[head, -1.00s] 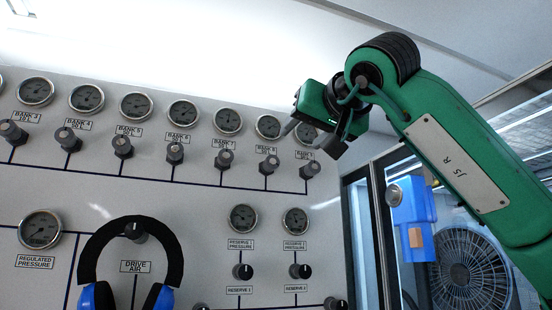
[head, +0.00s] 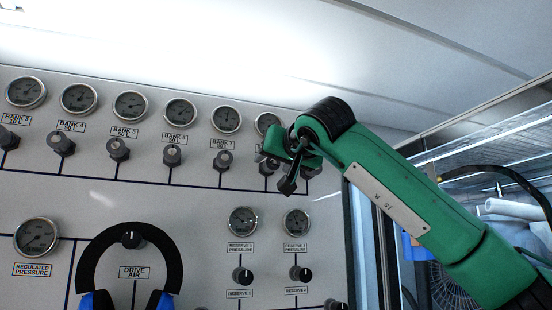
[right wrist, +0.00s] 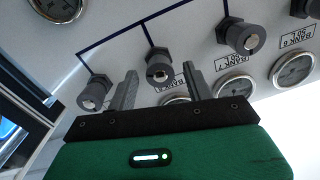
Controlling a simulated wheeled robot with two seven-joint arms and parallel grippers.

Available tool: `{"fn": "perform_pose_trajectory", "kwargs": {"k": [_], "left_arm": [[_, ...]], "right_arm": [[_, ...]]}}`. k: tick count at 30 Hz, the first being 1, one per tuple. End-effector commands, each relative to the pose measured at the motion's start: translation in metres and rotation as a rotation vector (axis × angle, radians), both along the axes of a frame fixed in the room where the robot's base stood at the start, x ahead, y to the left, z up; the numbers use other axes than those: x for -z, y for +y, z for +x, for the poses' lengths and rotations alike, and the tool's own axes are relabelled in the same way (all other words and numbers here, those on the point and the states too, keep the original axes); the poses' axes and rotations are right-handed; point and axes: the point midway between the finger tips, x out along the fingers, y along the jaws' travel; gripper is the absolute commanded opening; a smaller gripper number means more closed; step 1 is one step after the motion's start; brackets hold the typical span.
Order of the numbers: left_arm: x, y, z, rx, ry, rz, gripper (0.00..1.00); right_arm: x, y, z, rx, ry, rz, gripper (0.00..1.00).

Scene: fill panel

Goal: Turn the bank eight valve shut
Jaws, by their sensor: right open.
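The bank eight valve is a grey knob on the wall panel, second from the right in the upper row. In the head view the knob (head: 267,167) is partly hidden by my right gripper (head: 276,163). In the right wrist view, which sees the panel upside down, the bank eight valve (right wrist: 160,70) shows between the two open fingers of my right gripper (right wrist: 161,80). The fingertips point at the panel; I cannot tell how close they are or whether they touch the knob. My left gripper is out of view.
The bank seven knob (head: 223,161) and the bank nine knob (right wrist: 92,95) stand on either side. Round gauges (head: 227,118) sit above the row. A headset (head: 164,255) hangs lower left. A glazed door frame stands right of the panel.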

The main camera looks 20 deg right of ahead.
Motion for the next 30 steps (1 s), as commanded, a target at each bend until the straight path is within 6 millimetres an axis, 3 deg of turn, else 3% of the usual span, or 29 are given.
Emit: {"fn": "perform_pose_trajectory", "kwargs": {"k": [4,11,22,30], "left_arm": [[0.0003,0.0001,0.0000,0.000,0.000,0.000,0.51],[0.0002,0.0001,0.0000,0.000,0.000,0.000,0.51],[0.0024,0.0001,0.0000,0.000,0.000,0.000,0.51],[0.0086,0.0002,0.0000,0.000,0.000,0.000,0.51]], "right_arm": [[0.0003,0.0001,-0.0001,0.000,0.000,0.000,0.52],[0.0003,-0.0001,-0.0003,0.000,0.001,0.000,0.07],[0.0010,-0.0001,-0.0003,0.000,0.003,0.054,0.07],[0.0019,0.0000,-0.0006,-0.001,0.009,0.235,0.07]]}}
